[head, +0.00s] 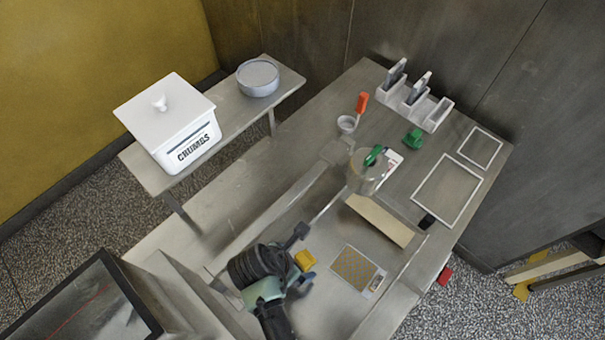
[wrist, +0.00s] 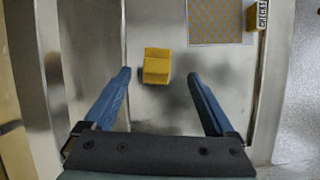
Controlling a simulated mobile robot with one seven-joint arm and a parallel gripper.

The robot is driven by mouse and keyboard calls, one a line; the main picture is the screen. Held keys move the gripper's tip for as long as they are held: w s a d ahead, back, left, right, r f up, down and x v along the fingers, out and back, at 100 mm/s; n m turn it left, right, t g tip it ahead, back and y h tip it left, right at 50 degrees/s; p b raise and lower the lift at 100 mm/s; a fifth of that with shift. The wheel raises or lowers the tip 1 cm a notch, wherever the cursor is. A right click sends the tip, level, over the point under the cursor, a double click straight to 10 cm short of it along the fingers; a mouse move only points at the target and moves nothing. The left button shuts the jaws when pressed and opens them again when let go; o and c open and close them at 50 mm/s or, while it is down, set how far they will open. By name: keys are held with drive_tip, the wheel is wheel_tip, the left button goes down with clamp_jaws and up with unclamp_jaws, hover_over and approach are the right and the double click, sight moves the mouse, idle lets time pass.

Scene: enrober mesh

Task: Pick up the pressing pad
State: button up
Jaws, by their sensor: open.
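A small yellow block with a raised step, which looks like the pressing pad (head: 304,260), lies on the metal worktop. In the wrist view the pad (wrist: 157,66) shows between my two blue fingertips, with clear space on both sides. My gripper (head: 305,254) is open and empty; it also shows in the wrist view (wrist: 159,75). The fingers do not touch the pad in the wrist view. I cannot tell how high the fingertips are above it. A patterned yellow-grey mesh panel (head: 355,266) lies to the right of the pad; it also shows in the wrist view (wrist: 214,20).
A round metal pot (head: 366,176) and a tan board (head: 380,220) are farther back. A green object (head: 413,139) and a white rack (head: 420,110) stand beyond. A white lidded box (head: 182,130) and a round tin (head: 258,80) sit on the left shelf. Worktop around the pad is mostly clear.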

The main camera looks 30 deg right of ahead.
sight(302, 260)
drive_tip(key=shift+w+p+x, duration=0.15)
drive_tip(key=shift+p+x, duration=0.05)
drive_tip(key=shift+x, duration=1.1)
drive_tip(key=shift+w+p+x, duration=0.15)
drive_tip(key=shift+p+x, duration=0.05)
drive_tip(key=shift+x, duration=1.05)
clamp_jaws()
drive_tip(key=shift+r, duration=0.1)
wheel_tip(302, 260, up, 10)
drive_tip(key=shift+f, duration=0.1)
